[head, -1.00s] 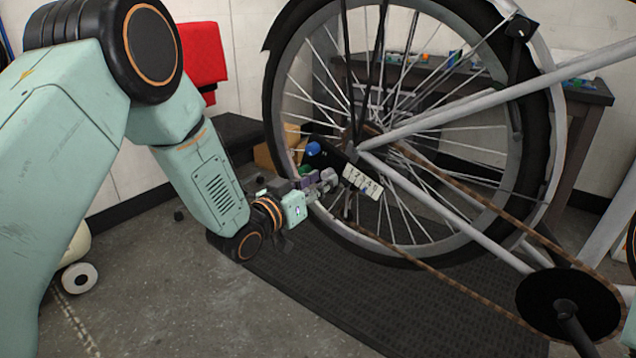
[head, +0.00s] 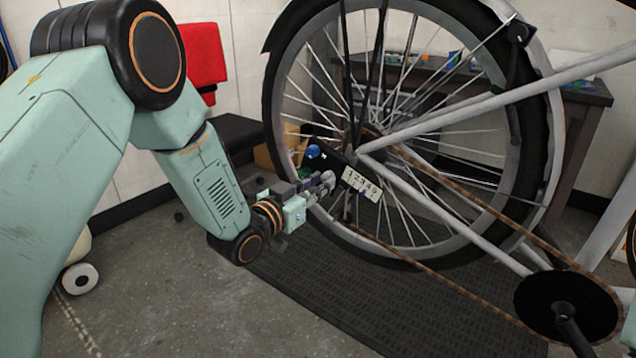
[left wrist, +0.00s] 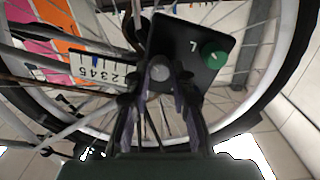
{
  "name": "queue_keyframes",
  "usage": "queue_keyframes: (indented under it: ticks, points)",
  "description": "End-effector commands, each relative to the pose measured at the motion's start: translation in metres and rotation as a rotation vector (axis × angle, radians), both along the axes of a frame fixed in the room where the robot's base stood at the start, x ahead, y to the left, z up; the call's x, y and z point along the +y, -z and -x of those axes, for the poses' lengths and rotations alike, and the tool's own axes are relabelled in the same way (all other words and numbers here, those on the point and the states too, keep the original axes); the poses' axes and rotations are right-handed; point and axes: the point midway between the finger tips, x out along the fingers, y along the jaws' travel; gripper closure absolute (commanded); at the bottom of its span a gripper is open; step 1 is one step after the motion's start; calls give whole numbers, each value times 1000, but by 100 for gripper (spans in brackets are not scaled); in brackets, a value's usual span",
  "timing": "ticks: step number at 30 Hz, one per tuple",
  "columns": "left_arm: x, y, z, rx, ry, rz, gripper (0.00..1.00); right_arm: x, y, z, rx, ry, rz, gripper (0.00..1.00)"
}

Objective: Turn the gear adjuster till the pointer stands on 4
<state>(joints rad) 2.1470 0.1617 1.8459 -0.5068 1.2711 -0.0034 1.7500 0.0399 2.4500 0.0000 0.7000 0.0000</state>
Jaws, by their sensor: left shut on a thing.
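The gear adjuster is a black plate (left wrist: 190,48) beside the rear wheel's hub, with a grey round knob (left wrist: 160,72) between my fingers. A white scale (head: 361,183) numbered 1 to 5 is fixed beside it; it also shows in the left wrist view (left wrist: 88,66). A small blue pointer (head: 362,192) shows at the scale's lower edge, around the middle numbers; its exact number is too small to tell. My left gripper (head: 328,180) is shut on the grey knob, and its fingers hide part of it. My right gripper is out of view.
A blue knob (head: 313,151) and a green knob (left wrist: 213,54) sit close to my fingers. The spoked wheel (head: 555,130), the frame tubes and a rusty chain surround the adjuster. A dark bench (head: 590,95) stands behind.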

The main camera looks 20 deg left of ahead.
Motion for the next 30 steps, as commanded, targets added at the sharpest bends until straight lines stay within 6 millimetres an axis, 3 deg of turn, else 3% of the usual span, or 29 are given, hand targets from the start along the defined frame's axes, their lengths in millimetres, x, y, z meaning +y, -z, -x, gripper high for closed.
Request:
queue_keyframes:
  ticks: [18, 30]
  points:
    - [1, 0, 0, -188, 0, -530, 100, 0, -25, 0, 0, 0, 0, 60]
    - [1, 0, 0, -270, 1, -755, 100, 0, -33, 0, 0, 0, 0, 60]
